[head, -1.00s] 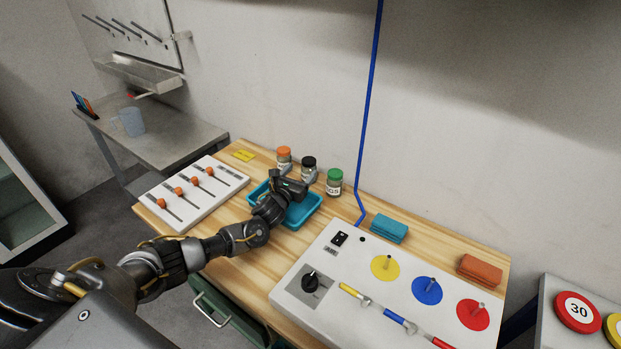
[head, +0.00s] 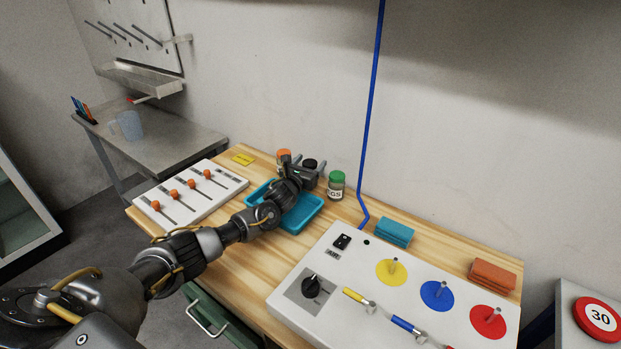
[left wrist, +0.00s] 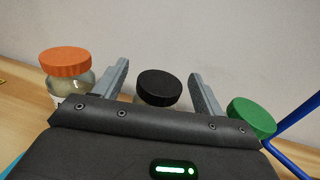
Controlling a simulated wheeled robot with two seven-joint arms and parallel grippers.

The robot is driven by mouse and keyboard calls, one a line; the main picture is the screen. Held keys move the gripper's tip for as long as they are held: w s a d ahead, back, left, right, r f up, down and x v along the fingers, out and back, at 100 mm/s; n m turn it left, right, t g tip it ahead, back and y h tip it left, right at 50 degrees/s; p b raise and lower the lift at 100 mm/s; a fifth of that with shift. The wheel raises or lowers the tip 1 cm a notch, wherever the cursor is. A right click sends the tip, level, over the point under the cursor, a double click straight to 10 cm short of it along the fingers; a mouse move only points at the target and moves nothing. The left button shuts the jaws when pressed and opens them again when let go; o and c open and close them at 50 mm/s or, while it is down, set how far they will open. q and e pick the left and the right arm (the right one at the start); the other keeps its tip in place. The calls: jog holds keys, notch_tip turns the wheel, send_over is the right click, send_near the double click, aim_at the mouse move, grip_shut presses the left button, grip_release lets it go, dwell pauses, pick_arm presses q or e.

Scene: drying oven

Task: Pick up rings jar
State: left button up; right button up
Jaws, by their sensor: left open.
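Three lidded glass jars stand in a row at the back of the wooden table. The black-lidded jar (head: 310,163) is in the middle, also seen in the left wrist view (left wrist: 158,88). The orange-lidded jar (head: 284,154) is left of it, and the green-lidded jar (head: 336,184) right of it. The green one's label is partly visible and ends in "GS"; the other labels are hidden, so I cannot tell which is the rings jar. My left gripper (left wrist: 159,73) is open, its fingers on either side of the black-lidded jar, with gaps showing. My right gripper is not in view.
A blue tray (head: 312,207) lies under my left wrist. A white slider panel (head: 217,186) is to the left and a white control panel (head: 318,262) to the front right. The side jars stand close outside my fingers. A blue cable (head: 369,110) runs down the wall.

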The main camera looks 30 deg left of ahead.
pick_arm(q)
jog(key=c, duration=1.1)
jog(key=shift+r, duration=0.4)
notch_tip(320, 180, up, 2)
jog(key=shift+r+b, duration=0.25)
jog(key=shift+b, duration=0.4)
jog(key=s+d+r+b, duration=0.1)
jog(key=s+r, duration=0.2)
jog(key=s, duration=0.1)
jog(key=s+r, duration=0.3)
jog(key=s, duration=0.2)
jog(key=s+d+r+b, duration=0.1)
jog(key=s+r, duration=0.2)
jog(key=s, duration=0.1)
jog(key=shift+s+d+r+b, duration=0.3)
jog(key=shift+s+r+b, duration=0.05)
